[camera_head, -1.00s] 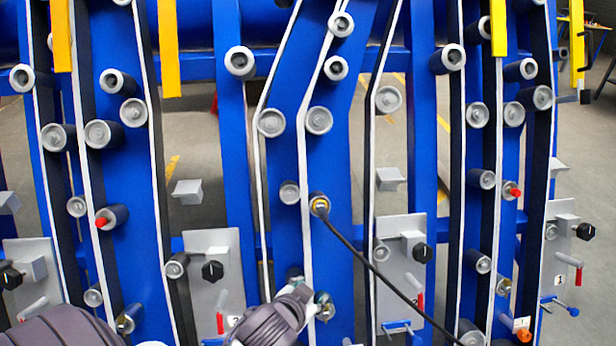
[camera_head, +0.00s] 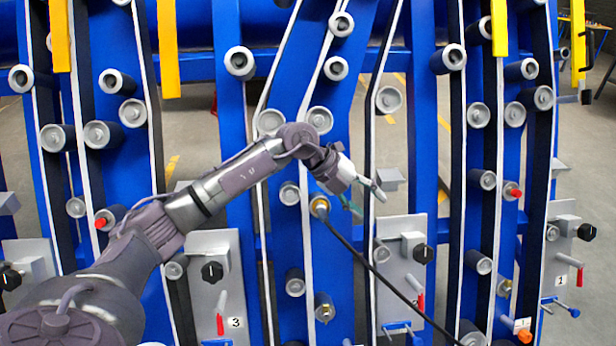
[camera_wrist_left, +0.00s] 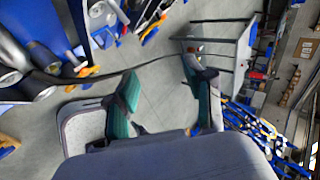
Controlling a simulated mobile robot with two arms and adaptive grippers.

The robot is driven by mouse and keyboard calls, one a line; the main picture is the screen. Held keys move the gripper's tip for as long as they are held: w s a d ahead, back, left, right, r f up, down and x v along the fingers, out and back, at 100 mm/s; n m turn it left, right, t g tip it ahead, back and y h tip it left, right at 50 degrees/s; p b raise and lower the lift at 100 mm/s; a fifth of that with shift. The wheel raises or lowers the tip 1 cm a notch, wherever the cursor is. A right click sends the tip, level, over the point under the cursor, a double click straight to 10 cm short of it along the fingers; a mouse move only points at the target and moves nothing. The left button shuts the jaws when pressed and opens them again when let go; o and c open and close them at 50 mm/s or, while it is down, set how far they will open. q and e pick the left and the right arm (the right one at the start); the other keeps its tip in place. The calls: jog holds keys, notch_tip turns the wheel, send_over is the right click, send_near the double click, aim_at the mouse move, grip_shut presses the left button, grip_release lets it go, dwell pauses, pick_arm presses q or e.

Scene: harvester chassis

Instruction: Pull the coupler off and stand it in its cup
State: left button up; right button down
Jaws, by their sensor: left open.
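The coupler (camera_head: 320,206), a brass-coloured fitting with a black cable (camera_head: 372,262) trailing down to the right, sits on a stub of the blue chassis in the middle of the head view. My left gripper (camera_head: 366,198) is just right of it and at about its height, open, with nothing between its fingers. In the left wrist view its teal fingers (camera_wrist_left: 165,100) stand apart over grey floor, and the cable (camera_wrist_left: 58,80) runs in from the left. I cannot make out which thing is the coupler's cup.
The blue chassis (camera_head: 228,130) carries many grey rollers. Grey panels with black knobs and red-handled levers stand at plate 3 (camera_head: 217,265) and right of the middle (camera_head: 398,235). Yellow bars (camera_head: 168,45) hang at the top. My left arm crosses the lower left.

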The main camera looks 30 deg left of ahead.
aim_at(322, 212)
pick_arm(q)
jog(key=a+r+n+g+y, duration=0.1)
jog(key=a+n+g+y, duration=0.15)
jog(key=a+y, duration=0.75)
jog(key=f+h, duration=0.1)
jog(key=f, duration=0.3)
jog(key=w+a+f+h+p, duration=0.1)
jog(key=f, duration=0.3)
jog(key=w+f+t+h+p, duration=0.1)
jog(key=f+h, duration=0.1)
jog(key=f, duration=0.3)
jog(key=shift+w+a+f, duration=0.1)
jog(key=shift+w+a, duration=0.1)
jog(key=shift+a, duration=0.1)
grip_shut()
